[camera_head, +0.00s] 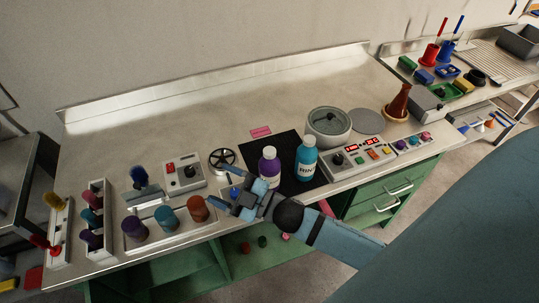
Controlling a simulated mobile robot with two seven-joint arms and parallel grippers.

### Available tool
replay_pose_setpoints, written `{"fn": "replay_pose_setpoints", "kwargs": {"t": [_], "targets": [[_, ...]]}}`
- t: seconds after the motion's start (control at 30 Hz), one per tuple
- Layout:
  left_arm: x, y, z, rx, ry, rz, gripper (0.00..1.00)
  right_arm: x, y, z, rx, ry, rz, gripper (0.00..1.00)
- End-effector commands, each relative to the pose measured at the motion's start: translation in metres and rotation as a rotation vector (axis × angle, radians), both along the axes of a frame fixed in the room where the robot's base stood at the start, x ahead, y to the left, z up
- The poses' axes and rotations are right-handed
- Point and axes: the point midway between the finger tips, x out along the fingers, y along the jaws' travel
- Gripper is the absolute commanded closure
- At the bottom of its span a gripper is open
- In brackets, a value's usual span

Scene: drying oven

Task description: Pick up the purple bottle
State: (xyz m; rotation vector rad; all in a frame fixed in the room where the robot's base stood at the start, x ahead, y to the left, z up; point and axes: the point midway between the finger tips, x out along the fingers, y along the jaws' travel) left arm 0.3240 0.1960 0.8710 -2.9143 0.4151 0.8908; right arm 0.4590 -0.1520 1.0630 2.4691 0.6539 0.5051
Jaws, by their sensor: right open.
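The purple bottle (269,163) stands upright with a white cap, on the black mat near the middle of the counter. A turquoise bottle (306,160) stands upright just to its right. My right gripper (226,188) is open and empty, in front of and to the left of the purple bottle, pointing left. Part of the gripper overlaps the bottle's lower edge in the picture, and I cannot tell whether they touch. My left gripper is out of view.
A black mat (315,183) lies under the bottles. A grey round pot (328,127) stands behind right, a control box (360,157) right. A rack with coloured knobs (165,222) and a small fan-like disc (222,160) are to the left. The back of the counter is clear.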

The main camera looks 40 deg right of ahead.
Motion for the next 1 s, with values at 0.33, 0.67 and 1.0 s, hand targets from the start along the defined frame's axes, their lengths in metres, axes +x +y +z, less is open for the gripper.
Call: {"fn": "replay_pose_setpoints", "kwargs": {"t": [0.33,0.67,1.0], "targets": [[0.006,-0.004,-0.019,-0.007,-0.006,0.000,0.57,-0.022,0.044,0.073,-0.789,-0.961,0.931,0.27],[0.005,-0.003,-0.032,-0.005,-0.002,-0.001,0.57,0.034,-0.107,0.062,-1.823,-0.799,1.573,0.27],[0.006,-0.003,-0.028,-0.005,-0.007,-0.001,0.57,0.052,-0.166,0.069,-2.100,-0.546,1.663,0.27]]}}
